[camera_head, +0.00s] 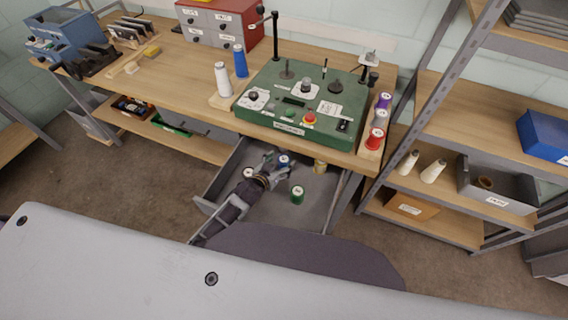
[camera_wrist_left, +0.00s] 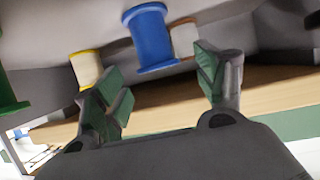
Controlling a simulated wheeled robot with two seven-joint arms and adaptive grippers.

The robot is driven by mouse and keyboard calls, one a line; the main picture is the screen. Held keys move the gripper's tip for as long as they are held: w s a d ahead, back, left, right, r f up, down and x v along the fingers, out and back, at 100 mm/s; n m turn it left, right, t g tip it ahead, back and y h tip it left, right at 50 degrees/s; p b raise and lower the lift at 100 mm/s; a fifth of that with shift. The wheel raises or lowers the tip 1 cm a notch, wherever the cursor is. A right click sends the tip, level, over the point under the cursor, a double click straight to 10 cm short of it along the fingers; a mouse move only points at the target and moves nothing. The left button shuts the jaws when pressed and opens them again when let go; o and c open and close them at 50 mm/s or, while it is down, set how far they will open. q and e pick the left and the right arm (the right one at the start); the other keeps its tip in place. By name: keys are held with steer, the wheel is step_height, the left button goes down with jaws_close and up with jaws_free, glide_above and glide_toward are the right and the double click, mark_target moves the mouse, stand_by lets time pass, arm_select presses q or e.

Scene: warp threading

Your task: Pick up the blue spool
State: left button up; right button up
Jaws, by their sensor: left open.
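A blue spool (camera_head: 283,160) lies in the open grey drawer under the workbench. In the left wrist view the blue spool (camera_wrist_left: 150,38) shows large, just beyond and between the fingers, apart from them. My left gripper (camera_head: 272,161) reaches into the drawer beside the blue spool. In the left wrist view my left gripper (camera_wrist_left: 165,90) has its two green-padded fingers spread with nothing between them. A taller blue spool (camera_head: 240,62) stands on the bench top. My right gripper is not in view.
The drawer (camera_head: 272,214) also holds a green spool (camera_head: 297,194), a yellowish spool (camera_head: 320,166) and a white-topped spool (camera_head: 249,173). Its walls surround my gripper. Above is the bench with a green control box (camera_head: 290,122). A shelf rack (camera_head: 440,200) stands to the right.

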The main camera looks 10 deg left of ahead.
mark_target(284, 158)
arm_select(q)
steer(key=shift+x, duration=1.95)
steer(key=shift+f, duration=0.15)
steer(key=shift+c, duration=0.4)
steer(key=c, duration=1.1)
steer(key=shift+r, duration=0.2)
steer(key=shift+s+r, duration=0.15)
steer(key=shift+r, duration=0.25)
steer(key=shift+s+a+r, duration=0.1)
steer(key=shift+s+a, duration=0.1)
steer(key=shift+s, duration=0.45)
steer(key=shift+s+a+f, duration=0.1)
steer(key=shift+s+a, duration=0.1)
steer(key=shift+s, duration=0.45)
steer(key=shift+s+a+r, duration=0.1)
steer(key=shift+s+a, duration=0.1)
steer(key=shift+s, duration=0.4)
step_height(284, 158, up, 14)
steer(key=shift+w, duration=0.1)
